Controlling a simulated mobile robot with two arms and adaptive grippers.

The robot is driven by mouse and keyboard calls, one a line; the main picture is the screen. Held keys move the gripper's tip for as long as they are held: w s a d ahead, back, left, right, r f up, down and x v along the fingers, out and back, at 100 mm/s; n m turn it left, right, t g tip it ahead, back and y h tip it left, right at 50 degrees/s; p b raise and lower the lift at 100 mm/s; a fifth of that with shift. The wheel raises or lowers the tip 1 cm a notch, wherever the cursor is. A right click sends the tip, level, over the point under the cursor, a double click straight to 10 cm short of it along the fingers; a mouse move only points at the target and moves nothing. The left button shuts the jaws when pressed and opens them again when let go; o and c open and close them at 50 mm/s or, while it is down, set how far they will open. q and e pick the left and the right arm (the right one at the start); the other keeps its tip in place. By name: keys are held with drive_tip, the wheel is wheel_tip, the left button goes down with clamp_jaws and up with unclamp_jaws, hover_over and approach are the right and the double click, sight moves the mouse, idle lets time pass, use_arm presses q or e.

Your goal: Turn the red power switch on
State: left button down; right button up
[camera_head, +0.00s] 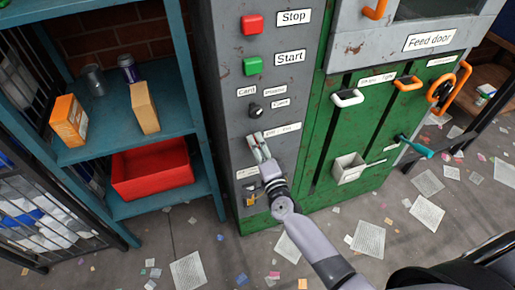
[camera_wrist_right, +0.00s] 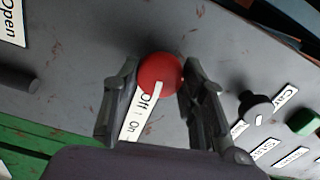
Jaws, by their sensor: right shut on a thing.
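The red power switch (camera_wrist_right: 160,73) shows in the right wrist view as a round red knob on the grey panel. My right gripper (camera_wrist_right: 158,82) has one finger on each side of it and is shut on it. A white label (camera_wrist_right: 138,115) reading "Off" and "On" lies beside the knob, partly covered by it. In the head view my right gripper (camera_head: 258,146) is at the grey panel (camera_head: 236,103), below the small black knob, and hides the red switch. My left gripper is not in view.
Above on the panel are a red Stop button (camera_head: 252,24), a green Start button (camera_head: 253,66) and a black knob (camera_head: 255,107). The green machine front (camera_head: 325,165) has handles to the right. A teal shelf (camera_head: 110,108) with a red bin (camera_head: 152,170) stands left. Paper litters the floor.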

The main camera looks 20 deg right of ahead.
drive_tip(key=shift+m, duration=0.9)
drive_tip(key=o, duration=1.2)
drive_tip(key=shift+c, duration=0.2)
drive_tip(key=s, duration=1.2)
drive_tip(key=shift+d, duration=0.2)
